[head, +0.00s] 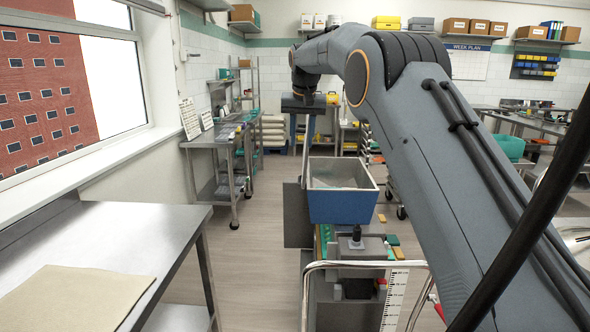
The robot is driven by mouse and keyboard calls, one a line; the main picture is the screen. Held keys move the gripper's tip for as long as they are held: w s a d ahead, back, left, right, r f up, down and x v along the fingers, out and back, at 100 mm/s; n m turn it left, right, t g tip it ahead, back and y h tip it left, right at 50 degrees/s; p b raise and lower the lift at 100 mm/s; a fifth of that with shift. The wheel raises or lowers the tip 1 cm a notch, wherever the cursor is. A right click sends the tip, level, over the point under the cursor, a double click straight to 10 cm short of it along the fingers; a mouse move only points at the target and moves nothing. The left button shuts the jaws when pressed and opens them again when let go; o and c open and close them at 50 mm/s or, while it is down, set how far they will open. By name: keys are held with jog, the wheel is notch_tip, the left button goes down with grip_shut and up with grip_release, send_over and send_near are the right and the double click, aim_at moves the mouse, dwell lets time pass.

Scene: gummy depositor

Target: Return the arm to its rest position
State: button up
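My arm reaches from the lower right up across the view and bends down at its far end. My gripper (303,106) is at that end, a dark block pointing down, beyond and a little left of the blue bin. Its fingertips are too small and too mixed with the pale upright parts below to tell whether it is open or shut, or holds anything. The blue open-topped bin (343,207) sits on a machine in the middle, with some grey-white matter inside.
A steel table (150,235) with a beige sheet (78,298) stands at the left under the window. A bent metal rail (365,264) and a ruled white strip (394,298) are at the front. Floor is clear between the left table and the machine (358,252).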

jog(key=s+d+f+g, duration=0.1)
jog(key=s+d+f, duration=0.4)
jog(key=s, duration=1.1)
jog(key=s+d+f, duration=0.6)
jog(key=s+f, duration=0.4)
jog(key=s, duration=0.6)
jog(key=s+d+f+g, duration=0.1)
jog(key=s+d+f, duration=0.5)
jog(key=s, duration=1)
notch_tip(320, 180, down, 2)
jog(key=shift+d+f+g, duration=0.1)
jog(key=shift+d+g, duration=0.15)
jog(key=shift+g, duration=0.05)
